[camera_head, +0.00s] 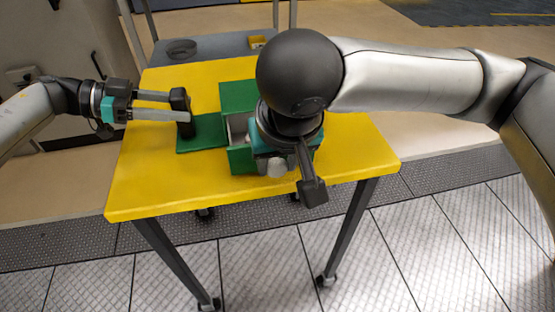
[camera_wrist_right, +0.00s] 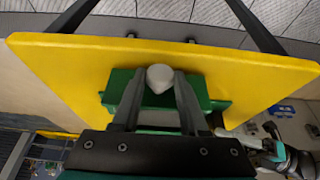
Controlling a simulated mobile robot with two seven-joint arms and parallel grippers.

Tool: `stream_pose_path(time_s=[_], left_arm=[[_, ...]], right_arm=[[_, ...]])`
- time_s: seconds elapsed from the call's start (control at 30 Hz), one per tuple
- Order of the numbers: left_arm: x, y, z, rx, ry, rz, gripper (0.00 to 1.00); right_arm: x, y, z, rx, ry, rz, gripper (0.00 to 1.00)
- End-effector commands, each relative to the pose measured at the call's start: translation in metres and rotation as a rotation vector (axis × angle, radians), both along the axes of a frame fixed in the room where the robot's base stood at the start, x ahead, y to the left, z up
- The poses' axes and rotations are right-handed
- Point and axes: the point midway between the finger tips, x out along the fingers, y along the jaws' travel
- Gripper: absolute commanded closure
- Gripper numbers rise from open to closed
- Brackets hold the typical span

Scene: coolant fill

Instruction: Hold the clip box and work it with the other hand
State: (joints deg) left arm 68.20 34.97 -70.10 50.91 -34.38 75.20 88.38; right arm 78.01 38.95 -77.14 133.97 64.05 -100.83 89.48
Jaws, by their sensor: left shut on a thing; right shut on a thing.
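The clip box (camera_head: 238,97) is green with a pale inside and stands on the yellow table; a flat green part (camera_head: 203,137) reaches out to its left. My left gripper (camera_head: 183,112) comes in from the left and is shut at this flat part; the exact contact is hard to see. My right gripper (camera_wrist_right: 160,90) is above the box, its fingers shut on a pale rounded knob (camera_wrist_right: 160,77) at the box's near side. The knob also shows in the head view (camera_head: 276,167). My right arm hides much of the box in the head view.
The yellow table (camera_head: 140,185) has bare top left and right of the box, and its near edge is close to the box. Behind it stands a grey table (camera_head: 205,46) with a dark round dish (camera_head: 181,48) and a small yellow container (camera_head: 257,41).

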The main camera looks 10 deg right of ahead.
Motion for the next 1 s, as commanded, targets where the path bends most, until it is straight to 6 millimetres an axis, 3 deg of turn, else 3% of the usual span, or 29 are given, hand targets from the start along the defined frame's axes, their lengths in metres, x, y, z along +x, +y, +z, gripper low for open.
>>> stream_pose_path(time_s=[0.57, 0.67, 1.0], left_arm=[[0.0, 0.0, 0.001, -0.001, -0.002, -0.001, 0.9], [0.0, 0.0, 0.001, -0.001, -0.002, -0.001, 0.9], [0.0, -0.001, 0.001, -0.002, -0.001, -0.003, 0.9]], right_arm=[[0.002, 0.0, 0.0, 0.001, -0.002, -0.001, 1.0], [0.01, 0.001, 0.001, 0.002, -0.002, -0.003, 1.0], [0.067, 0.001, 0.0, 0.004, -0.003, -0.005, 1.0]])
